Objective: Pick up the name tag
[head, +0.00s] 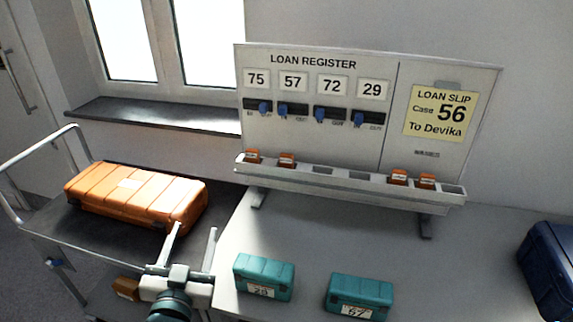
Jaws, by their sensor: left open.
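Small orange tags with white labels sit in a white slotted rail (340,182) along the bottom of the loan register board (435,66). Two tags, one at the far left (253,156) and one beside it (287,160), stand at the rail's left. Two more, one left (399,177) and one right (427,181), stand towards its right end. Their writing is too small to read. My left gripper (195,229) is open and empty, in front of the orange case and left of the teal cases, well apart from the tags. My right gripper is not in view.
A trolley holds a large orange case (135,193). Two teal cases, left (264,272) and right (360,290), stand at the table's front. A dark blue case (548,262) is at the right edge. A loan slip (438,114) reads "Case 56 To Devika". The table's middle is clear.

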